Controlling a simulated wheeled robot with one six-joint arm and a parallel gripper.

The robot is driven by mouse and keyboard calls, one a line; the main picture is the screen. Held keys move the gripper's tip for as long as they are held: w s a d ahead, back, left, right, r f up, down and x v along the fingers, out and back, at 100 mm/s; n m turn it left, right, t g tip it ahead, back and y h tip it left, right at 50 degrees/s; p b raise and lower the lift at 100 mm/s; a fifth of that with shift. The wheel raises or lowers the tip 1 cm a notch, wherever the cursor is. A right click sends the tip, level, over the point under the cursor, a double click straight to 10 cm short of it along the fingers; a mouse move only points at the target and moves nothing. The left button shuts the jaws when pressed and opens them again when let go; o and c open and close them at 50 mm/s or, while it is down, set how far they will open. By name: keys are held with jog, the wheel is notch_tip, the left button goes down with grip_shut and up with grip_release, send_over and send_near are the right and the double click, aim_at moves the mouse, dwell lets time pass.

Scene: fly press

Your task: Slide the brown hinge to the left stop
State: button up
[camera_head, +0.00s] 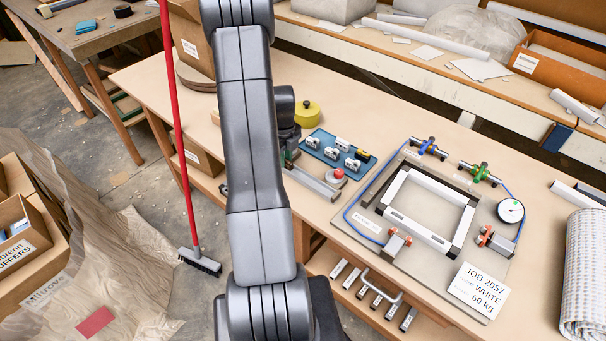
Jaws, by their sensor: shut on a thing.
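I cannot make out a brown hinge; my grey arm crosses the left-centre of the view and hides part of the bench. A grey metal rail (312,184) lies on the bench just right of my arm, with a red knob (338,174) near its right end. Its left part is behind my arm, so I cannot see a left stop. A dark cylindrical part shows beside my arm above the rail; it may be my wrist. My gripper's fingertips are hidden, and I cannot see what is between them.
A yellow round object (307,113) stands behind. A white clamped frame (408,226) and a dial gauge (511,211) occupy the bench's right. A red-handled broom (178,140) leans at left.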

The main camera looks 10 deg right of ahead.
jog(key=shift+w, duration=0.1)
jog(key=shift+w+a, duration=0.5)
jog(key=shift+w, duration=0.1)
jog(key=o, duration=0.9)
jog(key=shift+c, duration=1.3)
jog(key=shift+r, duration=0.1)
jog(key=shift+r+p, duration=1.85)
jog(key=shift+r, duration=1.6)
jog(key=shift+f, duration=0.1)
